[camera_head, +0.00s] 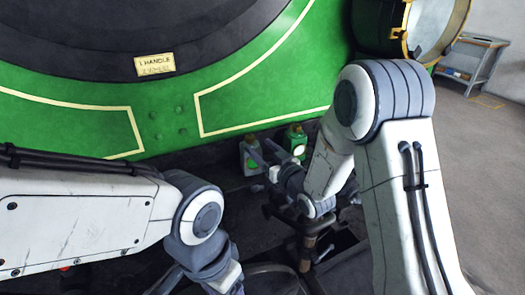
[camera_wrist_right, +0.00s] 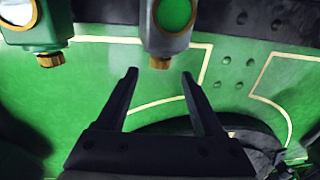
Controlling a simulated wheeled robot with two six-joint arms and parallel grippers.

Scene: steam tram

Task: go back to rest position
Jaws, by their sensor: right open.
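My right gripper (camera_head: 258,158) reaches in front of the green tram front, by two small cans. In the right wrist view its two dark fingers (camera_wrist_right: 160,76) are spread, with nothing held between them. A grey can (camera_wrist_right: 167,38) with a green round patch and brass cap appears just beyond the fingertips; it also shows in the head view (camera_head: 249,145), partly behind the gripper. A green can (camera_wrist_right: 34,38) with a brass cap stands beside it, also in the head view (camera_head: 296,139). My left arm's wrist is at the bottom of the head view; its fingers cannot be made out.
The green tram front (camera_head: 160,120) with cream lines and a small label (camera_head: 155,64) fills the back. Dark pipework (camera_head: 307,250) lies below my right forearm. A brass-rimmed lamp (camera_head: 425,25) and a grey cart (camera_head: 472,60) are at right, beside open floor (camera_head: 480,150).

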